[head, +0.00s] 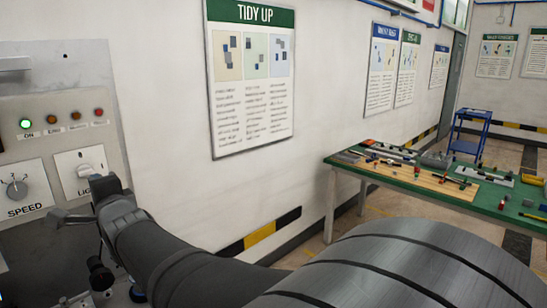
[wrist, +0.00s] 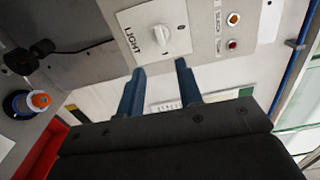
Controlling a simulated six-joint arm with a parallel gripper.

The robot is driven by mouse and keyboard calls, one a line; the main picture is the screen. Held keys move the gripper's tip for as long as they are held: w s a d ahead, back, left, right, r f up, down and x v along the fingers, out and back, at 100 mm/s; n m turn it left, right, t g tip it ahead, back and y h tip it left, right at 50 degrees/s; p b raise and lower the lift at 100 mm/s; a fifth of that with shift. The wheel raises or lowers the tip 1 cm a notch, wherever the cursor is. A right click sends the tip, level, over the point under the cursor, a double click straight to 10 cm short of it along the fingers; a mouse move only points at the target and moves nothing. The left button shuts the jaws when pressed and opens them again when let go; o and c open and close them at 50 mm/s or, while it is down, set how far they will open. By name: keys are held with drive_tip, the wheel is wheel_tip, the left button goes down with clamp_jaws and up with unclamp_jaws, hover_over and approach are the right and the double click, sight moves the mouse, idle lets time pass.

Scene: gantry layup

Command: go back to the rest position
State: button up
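My gripper (head: 76,202) is in front of the grey control panel at the left of the head view, just below the LIGHT knob. In the wrist view its two dark blue fingers (wrist: 161,75) stand apart with nothing between them. The white LIGHT knob (wrist: 161,38) on its pale plate lies beyond the fingertips; I cannot tell how close they are. The same knob plate also shows in the head view (head: 66,163), partly hidden by my gripper. No rest position is marked in these views.
The panel also carries a SPEED knob (head: 17,187) and a lit green lamp (head: 25,124). A black jointed part (wrist: 42,48) and an orange-topped button (wrist: 40,100) are close to the left. A green workbench (head: 490,200) with tools stands at the right; a blue trolley (head: 470,130) is behind it.

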sight(87, 172)
drive_tip(key=x, duration=1)
drive_tip(key=shift+w+a, duration=0.1)
drive_tip(key=v, duration=1.7)
drive_tip(key=x, duration=1.7)
drive_tip(key=shift+w+a+f, duration=0.15)
drive_tip(key=shift+n, duration=0.8)
drive_tip(key=n, duration=0.3)
drive_tip(key=shift+n, duration=0.4)
drive_tip(key=n, duration=0.6)
drive_tip(key=shift+r, duration=0.25)
